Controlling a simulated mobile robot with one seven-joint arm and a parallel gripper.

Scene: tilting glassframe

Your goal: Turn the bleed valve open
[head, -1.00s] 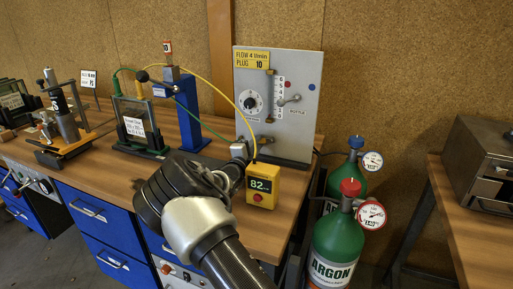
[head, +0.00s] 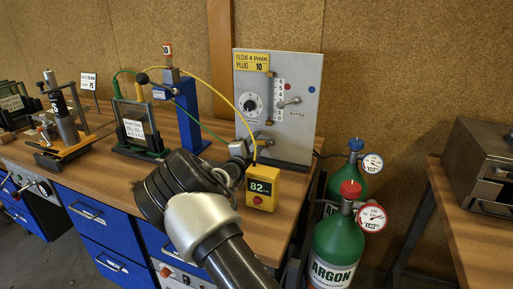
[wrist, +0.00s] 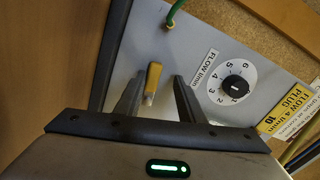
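A short yellow-handled lever with a pale tip (wrist: 152,80) stands on the grey panel (wrist: 205,40) in the wrist view, near the "FLOW l/min" dial (wrist: 238,82). It appears to be the bleed valve, but I cannot read a label on it. My gripper (wrist: 160,83) is open, with one finger on each side of the lever. Gaps show beside it, and I cannot tell whether either finger touches it. In the head view the grey panel (head: 300,140) stands at the back of the bench, and my arm hides the area around the lever.
A yellow meter reading 82 (head: 262,188) stands at the bench's right end, close to my arm. A blue stand (head: 187,115) and glass frame (head: 137,128) are to the left. Green argon bottles (head: 337,245) stand right of the bench. Yellow and green hoses cross above the bench.

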